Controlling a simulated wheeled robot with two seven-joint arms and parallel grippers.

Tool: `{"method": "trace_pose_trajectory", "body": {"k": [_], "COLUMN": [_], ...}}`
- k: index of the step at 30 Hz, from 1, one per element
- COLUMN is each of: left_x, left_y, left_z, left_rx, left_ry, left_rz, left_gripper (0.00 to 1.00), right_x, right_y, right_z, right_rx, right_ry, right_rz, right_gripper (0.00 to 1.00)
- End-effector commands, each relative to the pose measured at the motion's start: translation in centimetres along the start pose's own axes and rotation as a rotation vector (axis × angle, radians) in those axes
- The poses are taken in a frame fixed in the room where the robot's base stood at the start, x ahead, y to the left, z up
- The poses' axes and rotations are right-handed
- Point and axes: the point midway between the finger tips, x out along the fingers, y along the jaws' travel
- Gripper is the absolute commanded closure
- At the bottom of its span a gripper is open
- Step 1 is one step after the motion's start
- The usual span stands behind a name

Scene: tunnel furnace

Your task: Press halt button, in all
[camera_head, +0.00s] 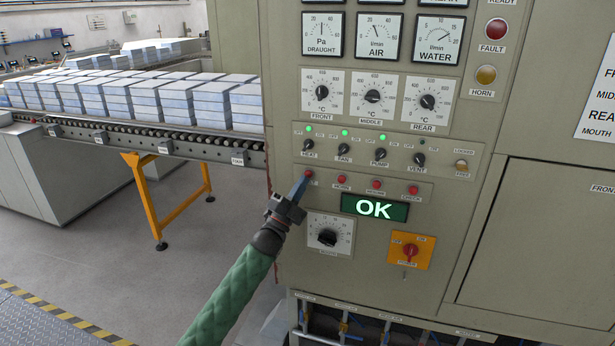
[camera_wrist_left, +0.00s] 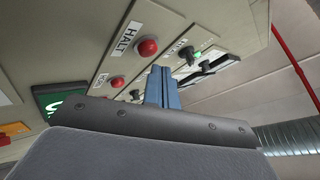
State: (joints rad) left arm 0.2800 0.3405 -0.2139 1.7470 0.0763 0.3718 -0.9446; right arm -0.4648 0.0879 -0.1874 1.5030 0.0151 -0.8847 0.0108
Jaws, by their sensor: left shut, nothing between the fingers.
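The red halt button (camera_wrist_left: 147,47) sits on the grey panel beside a HALT label in the left wrist view. In the head view it is the leftmost of a row of red buttons (camera_head: 308,174), partly hidden by my left gripper. My left gripper (camera_head: 301,186) is shut and empty, its blue fingertips at the button's lower left. In the left wrist view the closed fingers (camera_wrist_left: 162,86) appear just below the button. I cannot tell whether they touch it. My right gripper is not in view.
Other red buttons (camera_head: 342,179) continue to the right, above a green display reading OK (camera_head: 374,208). Switches (camera_head: 308,146) with green lamps sit above. A black dial (camera_head: 328,237) and an orange-plated red switch (camera_head: 410,252) are below. A roller conveyor (camera_head: 150,141) with stacked blocks stands left.

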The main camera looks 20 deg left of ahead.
Motion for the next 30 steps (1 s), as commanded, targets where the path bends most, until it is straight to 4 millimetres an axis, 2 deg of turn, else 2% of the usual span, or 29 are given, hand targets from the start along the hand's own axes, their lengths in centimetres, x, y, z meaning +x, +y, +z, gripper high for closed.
{"method": "trace_pose_trajectory", "body": {"k": [30], "left_x": [0.61], "left_y": [0.39], "left_z": [0.40], "left_rx": [0.000], "left_ry": [0.000], "left_rz": [0.000], "left_gripper": [1.00], "right_x": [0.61], "right_y": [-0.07], "right_z": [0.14], "right_rx": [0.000], "right_ry": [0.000], "right_rz": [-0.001], "right_gripper": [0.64]}}
